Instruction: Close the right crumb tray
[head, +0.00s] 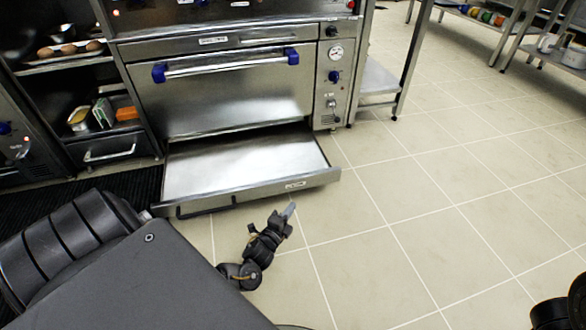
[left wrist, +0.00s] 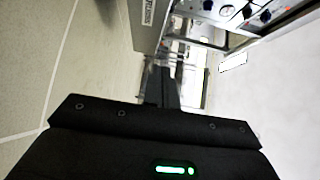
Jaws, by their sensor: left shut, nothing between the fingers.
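The right crumb tray (head: 245,160) is pulled out under the steel oven, low over the floor. Its front panel has a dark bar handle (head: 207,207) left of centre and a small label near its right end. My left gripper (head: 288,212) is shut and empty, just in front of the tray's front panel near the label, apparently a little apart from it. In the left wrist view its fingers (left wrist: 162,85) point along the labelled panel (left wrist: 149,25); whether they touch is unclear. My right gripper is not in view.
The oven door (head: 230,95) above the tray is shut. A shelf unit at left holds bread (head: 70,48) and boxes, with a closed drawer (head: 108,152) below. Steel table legs (head: 412,60) stand right of the oven. Tiled floor (head: 430,220) is clear in front and to the right.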

